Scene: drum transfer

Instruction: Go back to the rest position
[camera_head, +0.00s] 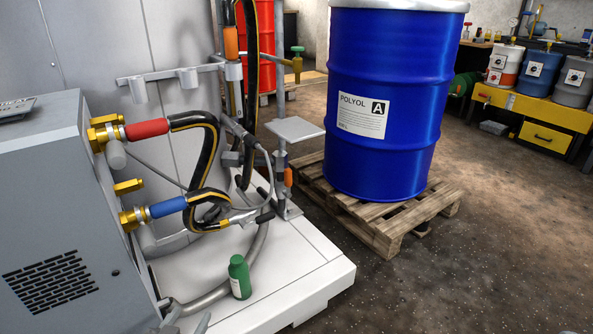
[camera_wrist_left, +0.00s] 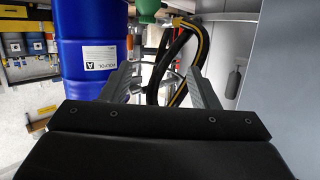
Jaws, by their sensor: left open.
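My left gripper (camera_head: 186,320) shows only as grey fingertips at the bottom edge of the head view, low and left of the green bottle (camera_head: 239,277). In the left wrist view, which looks upside down, the gripper (camera_wrist_left: 162,82) has its fingers spread with nothing between them. The green bottle (camera_wrist_left: 147,8) is partly cut off at the top there, apart from the fingers. In the head view it stands upright on the white platform (camera_head: 300,283). My right gripper is in neither view.
A grey machine (camera_head: 50,190) with hoses (camera_head: 205,150) stands at left. A blue POLYOL drum (camera_head: 385,70) stands on a wooden pallet (camera_head: 385,232) behind the platform. A yellow bench (camera_head: 540,115) with several small drums is at back right. The floor at right front is clear.

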